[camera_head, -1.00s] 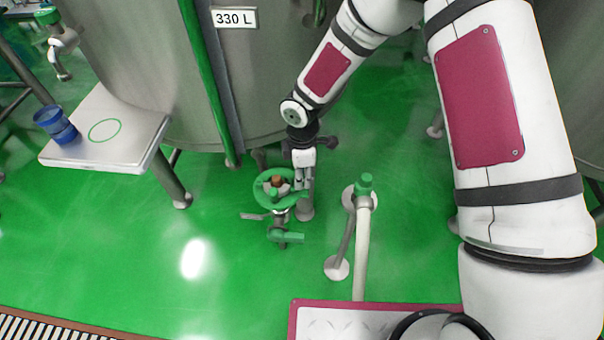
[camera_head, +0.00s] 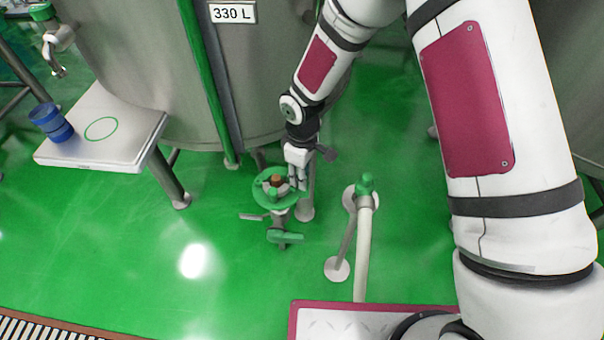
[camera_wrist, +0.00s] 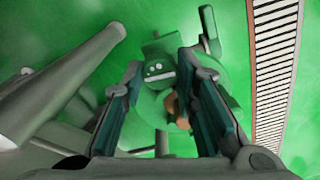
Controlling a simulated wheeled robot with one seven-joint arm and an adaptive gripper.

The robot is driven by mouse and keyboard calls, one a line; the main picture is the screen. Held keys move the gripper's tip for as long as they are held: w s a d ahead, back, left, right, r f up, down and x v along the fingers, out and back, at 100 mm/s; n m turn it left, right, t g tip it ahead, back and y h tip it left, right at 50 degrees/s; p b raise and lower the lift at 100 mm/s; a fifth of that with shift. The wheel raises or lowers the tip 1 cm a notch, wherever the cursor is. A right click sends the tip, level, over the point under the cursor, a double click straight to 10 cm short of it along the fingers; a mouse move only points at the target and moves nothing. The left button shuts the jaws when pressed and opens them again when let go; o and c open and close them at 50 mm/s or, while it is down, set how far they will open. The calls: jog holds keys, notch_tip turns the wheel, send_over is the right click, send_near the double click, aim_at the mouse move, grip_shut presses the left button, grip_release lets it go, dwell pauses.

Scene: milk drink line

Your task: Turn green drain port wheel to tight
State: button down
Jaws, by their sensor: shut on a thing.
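The green drain port wheel (camera_head: 262,198) sits on a steel fitting low in front of the tank, with a brown nut (camera_head: 277,180) at its centre. My gripper (camera_head: 298,184) is at the right side of the wheel, pointing down, with its fingers on the rim. In the wrist view my gripper (camera_wrist: 162,78) has its two dark fingers either side of a green part of the wheel (camera_wrist: 158,70) with pale marks on it. The brown nut (camera_wrist: 173,106) shows partly, near the right finger. The exact finger contact is hard to see.
A green lever handle (camera_head: 287,237) sits just below the wheel. The steel tank (camera_head: 130,60) is behind. A white platform (camera_head: 75,150) with blue cups (camera_head: 52,124) is at left. The green floor in front is clear.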

jog(key=m, duration=0.3)
jog(key=shift+m, duration=0.4)
jog(key=m, duration=0.4)
jog(key=shift+m, duration=0.3)
jog(key=m, duration=0.4)
jog(key=shift+m+p, duration=0.55)
jog(key=shift+m, duration=1.55)
jog(key=c, duration=1.3)
grip_release()
jog(key=shift+r, duration=0.1)
